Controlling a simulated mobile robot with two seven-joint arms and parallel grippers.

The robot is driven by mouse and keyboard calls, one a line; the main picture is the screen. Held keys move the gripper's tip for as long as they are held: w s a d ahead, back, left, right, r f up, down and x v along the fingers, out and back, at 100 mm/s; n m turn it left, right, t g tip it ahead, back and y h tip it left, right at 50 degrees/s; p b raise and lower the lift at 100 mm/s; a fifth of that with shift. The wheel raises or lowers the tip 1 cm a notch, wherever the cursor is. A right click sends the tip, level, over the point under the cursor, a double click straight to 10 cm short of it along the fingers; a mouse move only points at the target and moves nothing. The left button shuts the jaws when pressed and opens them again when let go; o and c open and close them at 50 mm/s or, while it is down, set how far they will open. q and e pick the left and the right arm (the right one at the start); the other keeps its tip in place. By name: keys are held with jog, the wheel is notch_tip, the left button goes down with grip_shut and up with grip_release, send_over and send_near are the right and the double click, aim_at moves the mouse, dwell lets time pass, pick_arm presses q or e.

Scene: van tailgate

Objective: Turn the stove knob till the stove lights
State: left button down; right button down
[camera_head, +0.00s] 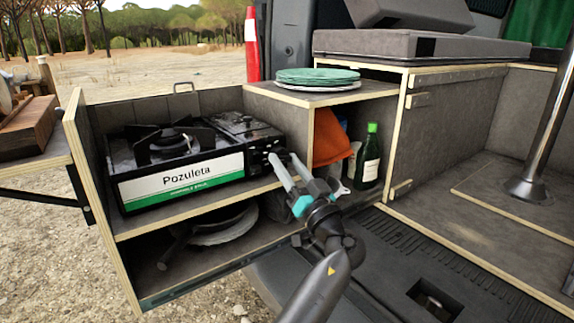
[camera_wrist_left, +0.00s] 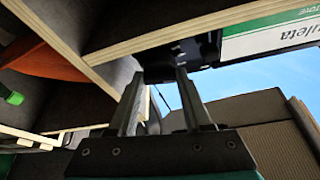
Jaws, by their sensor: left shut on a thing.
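The portable stove (camera_head: 180,180), black with a white and green "Pozuleta" label, sits on the upper shelf of the pull-out kitchen unit. Its burner (camera_head: 170,143) shows no visible flame. My left gripper (camera_head: 283,160) reaches the stove's right front end, at the dark control panel (camera_head: 262,150). In the left wrist view the two fingers (camera_wrist_left: 160,74) stand at the dark stove front and are shut on the stove knob, which is mostly hidden between the tips. The label's corner (camera_wrist_left: 270,38) shows at the top right there. My right gripper is not in view.
A wooden divider (camera_head: 290,125) stands just right of the stove. Green plates (camera_head: 318,76) lie on top. A pan (camera_head: 222,228) is on the lower shelf. The van floor to the right is mostly clear.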

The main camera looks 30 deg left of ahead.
pick_arm(q)
jog(key=n+g, duration=0.1)
jog(key=n, duration=0.2)
jog(key=n+g+y, duration=0.1)
jog(key=n+g, duration=0.1)
jog(key=n, duration=0.1)
jog(key=shift+w+r+n+g+y, duration=0.1)
jog(key=shift+w+n+g+y, duration=0.05)
jog(key=shift+n+g+y, duration=0.2)
jog(key=n+g, duration=0.1)
jog(key=n, duration=0.2)
jog(key=n+g, duration=0.2)
jog(key=n, duration=0.1)
jog(key=shift+n, duration=0.25)
jog(key=shift+c, duration=1.7)
grip_release()
jog(key=shift+d, duration=0.2)
jog(key=v, duration=1.5)
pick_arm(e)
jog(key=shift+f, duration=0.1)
